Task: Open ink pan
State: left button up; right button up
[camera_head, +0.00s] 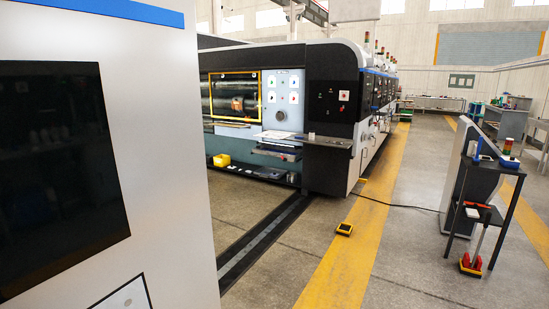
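A large white and black printer machine (330,95) stands in the middle distance. Its open side shows dark rollers behind a yellow-orange frame (235,73) and a pale panel with several buttons (283,98). Below the panel is a shelf with a white sheet (277,135), and under it a blue-edged tray-like part (275,152). I cannot tell which part is the ink pan. Neither of my grippers is in view.
A white cabinet with a dark panel (60,170) fills the left side, close to me. A floor rail (265,240) runs toward the machine. A small yellow-black box (344,229) lies on the yellow floor stripe (350,262). A black stand (490,175) is at right.

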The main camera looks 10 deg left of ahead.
aim_at(277, 153)
jog(key=z, duration=0.1)
jog(key=i, duration=3.75)
jog(key=u, duration=1.25)
jog(key=i, duration=5.15)
jog(key=z, duration=1.9)
